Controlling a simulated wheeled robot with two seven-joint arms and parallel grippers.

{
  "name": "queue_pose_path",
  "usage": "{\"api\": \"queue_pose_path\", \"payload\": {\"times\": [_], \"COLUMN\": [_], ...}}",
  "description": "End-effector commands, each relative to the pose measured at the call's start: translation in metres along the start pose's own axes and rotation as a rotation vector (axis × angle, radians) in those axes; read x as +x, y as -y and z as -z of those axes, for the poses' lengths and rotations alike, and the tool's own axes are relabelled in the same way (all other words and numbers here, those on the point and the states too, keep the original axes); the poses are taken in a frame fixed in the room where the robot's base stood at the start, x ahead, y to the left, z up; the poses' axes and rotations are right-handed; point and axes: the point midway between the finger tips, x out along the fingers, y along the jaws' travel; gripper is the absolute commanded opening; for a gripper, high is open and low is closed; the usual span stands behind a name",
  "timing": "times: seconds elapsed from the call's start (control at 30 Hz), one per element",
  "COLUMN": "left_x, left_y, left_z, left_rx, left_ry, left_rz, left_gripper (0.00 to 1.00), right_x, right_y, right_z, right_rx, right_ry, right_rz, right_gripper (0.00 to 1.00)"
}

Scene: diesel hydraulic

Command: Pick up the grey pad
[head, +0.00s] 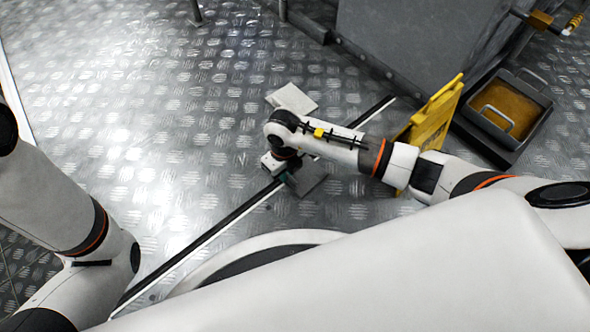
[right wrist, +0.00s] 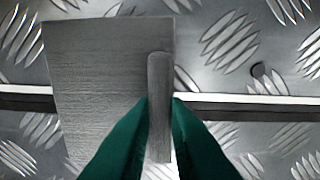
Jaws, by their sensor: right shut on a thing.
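The grey pad (head: 309,182) is a flat dark grey square by the dark strip on the floor. In the right wrist view the grey pad (right wrist: 95,65) fills the upper left, with a raised bar-like grip (right wrist: 159,75) along its right side. My right gripper (head: 288,178) reaches down over the pad; its green fingertips (right wrist: 160,103) are shut on the bar, one on each side. I cannot tell whether the pad touches the floor or is just above it. My left arm shows at the left of the head view, but its gripper is out of view.
A light grey flat piece (head: 292,98) lies on the tread-plate floor beyond my right wrist. A yellow folding sign (head: 433,115) stands beside my right forearm. A dark tray with brown contents (head: 508,103) sits by a grey metal cabinet (head: 420,35). The floor at left is clear.

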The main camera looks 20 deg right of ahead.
Motion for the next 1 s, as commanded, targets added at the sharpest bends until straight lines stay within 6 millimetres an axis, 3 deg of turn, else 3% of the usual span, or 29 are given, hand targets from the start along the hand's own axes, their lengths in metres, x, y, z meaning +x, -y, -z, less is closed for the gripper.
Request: {"api": "queue_pose_path", "payload": {"times": [0.37,0.57,0.8,1.0], "left_x": [0.006,0.029,0.063,0.074], "left_y": [-0.002,-0.006,-0.013,-0.015], "left_z": [0.002,0.010,0.022,0.026], "left_rx": [0.001,0.001,0.001,0.001], "left_ry": [0.000,-0.001,-0.001,0.001], "left_rz": [0.000,0.000,0.000,0.000], "left_gripper": [0.43,0.43,0.43,0.43], "right_x": [-0.008,-0.037,-0.084,-0.101], "right_y": [0.000,-0.001,0.000,0.000], "right_z": [0.000,0.000,0.000,0.000], "right_rx": [0.000,-0.001,-0.001,-0.001], "right_ry": [0.000,-0.001,-0.002,0.000], "right_rz": [-0.001,-0.002,-0.001,0.000], "right_gripper": [0.00,0.00,0.00,0.00]}}
